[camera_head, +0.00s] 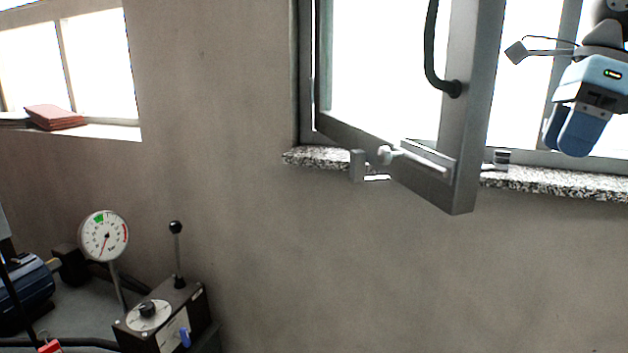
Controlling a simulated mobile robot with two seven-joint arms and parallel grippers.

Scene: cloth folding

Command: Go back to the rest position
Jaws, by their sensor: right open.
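My right gripper (569,138) is at the upper right, in front of the window. Its blue fingers point down and hang a little above the granite sill. It is open, and I see nothing held between the fingers. My left gripper is out of view. No cloth being folded and no table top under the grippers show in this view.
An open grey window sash (463,110) with a black handle juts into the room left of my right gripper. A speckled granite sill (560,181) runs below. At lower left stand a pressure gauge (103,236) and a black lever box (165,318). A reddish stack (54,117) lies on the left sill.

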